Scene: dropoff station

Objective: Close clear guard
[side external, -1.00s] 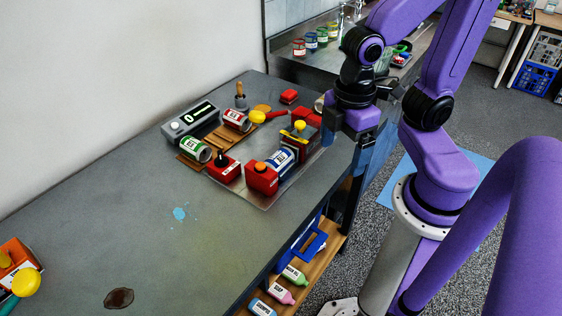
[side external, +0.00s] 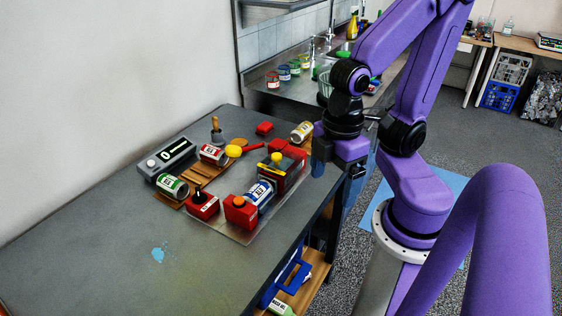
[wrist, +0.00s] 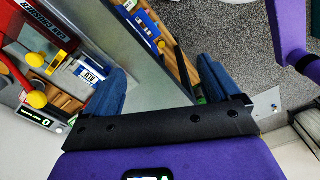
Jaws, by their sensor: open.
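The red can crusher (side external: 280,176), with a yellow knob on top, stands on a grey plate near the bench's right edge. It also shows at the left of the wrist view (wrist: 47,25), with its lettering and a yellow part. A can with a blue label (side external: 260,195) lies beside the crusher. My gripper (wrist: 160,78) is open and empty, its two blue fingers wide apart above the bench edge. In the side view it hangs just right of the crusher, apart from it.
Red units with a black knob (side external: 203,205) and an orange button (side external: 240,212) stand in front. A grey display box (side external: 166,158), green-label can (side external: 173,186) and red-label can (side external: 213,154) sit left. A pale can (side external: 301,131) lies behind. The bench's front left is clear.

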